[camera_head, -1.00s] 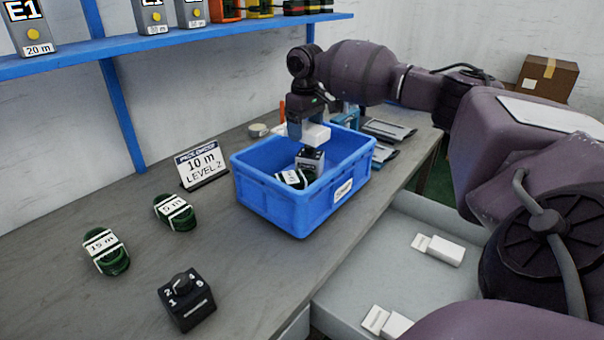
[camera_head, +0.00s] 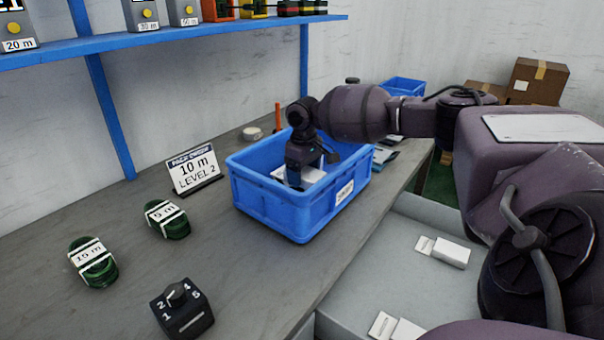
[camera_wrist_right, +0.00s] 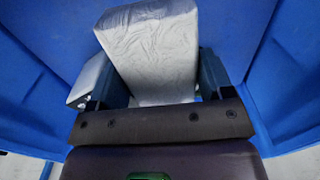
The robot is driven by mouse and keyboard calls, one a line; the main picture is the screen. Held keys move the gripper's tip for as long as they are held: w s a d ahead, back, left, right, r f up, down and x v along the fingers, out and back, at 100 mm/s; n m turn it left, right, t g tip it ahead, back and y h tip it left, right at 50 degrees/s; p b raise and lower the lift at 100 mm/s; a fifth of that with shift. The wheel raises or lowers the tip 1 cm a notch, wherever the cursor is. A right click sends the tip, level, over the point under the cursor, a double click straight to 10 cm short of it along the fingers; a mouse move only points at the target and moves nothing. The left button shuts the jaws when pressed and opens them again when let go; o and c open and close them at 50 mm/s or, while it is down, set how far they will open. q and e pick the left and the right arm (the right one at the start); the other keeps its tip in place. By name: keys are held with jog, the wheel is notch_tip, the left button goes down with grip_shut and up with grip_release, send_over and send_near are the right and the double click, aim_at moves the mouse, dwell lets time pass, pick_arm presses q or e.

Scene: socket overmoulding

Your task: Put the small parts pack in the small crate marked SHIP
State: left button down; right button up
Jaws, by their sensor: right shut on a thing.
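The small parts pack, a white wrapped block, shows in the right wrist view (camera_wrist_right: 150,45), between the fingers of my right gripper (camera_wrist_right: 158,82). In the head view this gripper (camera_head: 303,172) points down inside the blue crate (camera_head: 268,207), below its rim, shut on the pack (camera_head: 312,175). The gripper partly hides the pack there. I cannot tell whether the pack touches the crate floor. The crate has a white label (camera_head: 344,192) on its side, too small to read. My left gripper is not in view.
A grey item (camera_wrist_right: 88,82) lies beside the pack inside the crate. A "10 m LEVEL 2" sign (camera_head: 194,172), two green coils (camera_head: 167,219) (camera_head: 93,263) and a black dial box (camera_head: 182,308) stand on the bench. White packs (camera_head: 450,252) lie in the grey tray.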

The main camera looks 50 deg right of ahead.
aim_at(304, 171)
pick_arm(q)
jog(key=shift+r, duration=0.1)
pick_arm(e)
jog(key=shift+r, duration=0.15)
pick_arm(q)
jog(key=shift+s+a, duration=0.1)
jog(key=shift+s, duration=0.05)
pick_arm(e)
jog(key=shift+f, duration=0.3)
jog(key=o, duration=0.9)
jog(key=shift+f, duration=0.1)
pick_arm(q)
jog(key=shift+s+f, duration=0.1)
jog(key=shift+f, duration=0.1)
pick_arm(e)
jog(key=shift+r, duration=0.4)
notch_tip(304, 171, up, 5)
jog(key=shift+r+p, duration=0.15)
jog(key=shift+p, duration=0.6)
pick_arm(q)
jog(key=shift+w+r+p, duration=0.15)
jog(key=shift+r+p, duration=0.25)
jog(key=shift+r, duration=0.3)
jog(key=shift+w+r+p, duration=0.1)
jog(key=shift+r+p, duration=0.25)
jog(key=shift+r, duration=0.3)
pick_arm(e)
jog(key=shift+r, duration=3.35)
